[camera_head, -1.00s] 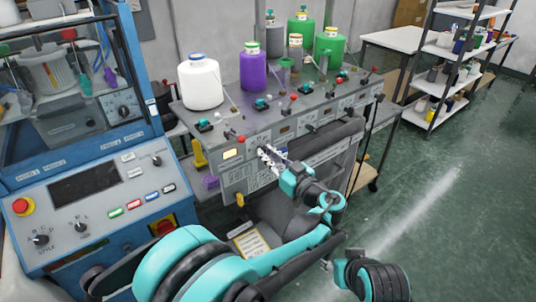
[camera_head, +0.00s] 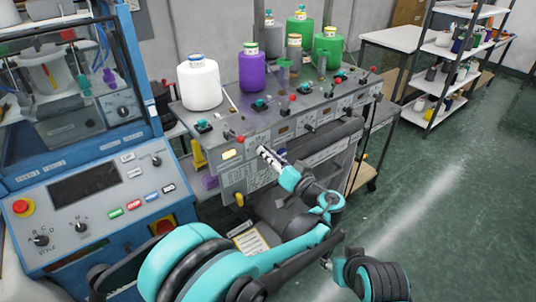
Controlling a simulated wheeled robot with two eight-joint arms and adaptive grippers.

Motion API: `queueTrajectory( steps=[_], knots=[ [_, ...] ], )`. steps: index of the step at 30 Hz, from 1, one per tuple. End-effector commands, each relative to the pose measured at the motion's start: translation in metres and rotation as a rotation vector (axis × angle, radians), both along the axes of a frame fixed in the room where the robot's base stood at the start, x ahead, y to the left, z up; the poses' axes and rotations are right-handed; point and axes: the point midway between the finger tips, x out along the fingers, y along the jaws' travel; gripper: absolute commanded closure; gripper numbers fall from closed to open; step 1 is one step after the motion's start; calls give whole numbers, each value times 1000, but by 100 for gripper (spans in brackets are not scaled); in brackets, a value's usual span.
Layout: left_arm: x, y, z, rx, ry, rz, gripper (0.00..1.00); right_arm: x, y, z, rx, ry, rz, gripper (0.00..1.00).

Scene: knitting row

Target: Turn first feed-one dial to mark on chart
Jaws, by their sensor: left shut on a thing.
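My left gripper (camera_head: 264,152) reaches up to the front panel of the grey feed unit (camera_head: 232,180), near its left end. Its fingers are together, shut on a small dial on the panel, which they hide; its pointer and mark cannot be read. A yellow-edged sheet (camera_head: 251,242) lies lower down, behind my left arm. Part of my right arm shows at the bottom, with a small grey tip (camera_head: 326,264) that may be its gripper.
White (camera_head: 201,85), purple (camera_head: 252,72) and green (camera_head: 328,46) containers stand on the feed unit, among small knobs. A blue machine with a control panel (camera_head: 85,188) stands at the left. Shelves (camera_head: 440,52) stand back right. The floor at right is clear.

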Motion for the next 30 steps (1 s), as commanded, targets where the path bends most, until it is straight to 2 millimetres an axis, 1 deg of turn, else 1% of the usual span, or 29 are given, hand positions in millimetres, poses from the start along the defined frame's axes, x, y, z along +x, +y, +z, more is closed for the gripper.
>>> queueTrajectory(
  steps=[9,24,25,27,30],
  knots=[
    [1,0,0,96,67,1,100,0,0,1,0,0,0,55],
    [1,0,0,112,79,1,100,0,0,1,0,0,0,55],
    [1,0,0,112,79,1,80,0,0,1,0,0,0,55],
    [1,0,0,112,79,1,66,0,0,1,0,0,0,55],
    [1,0,0,111,79,0,66,0,0,1,0,0,0,55]
  ],
)
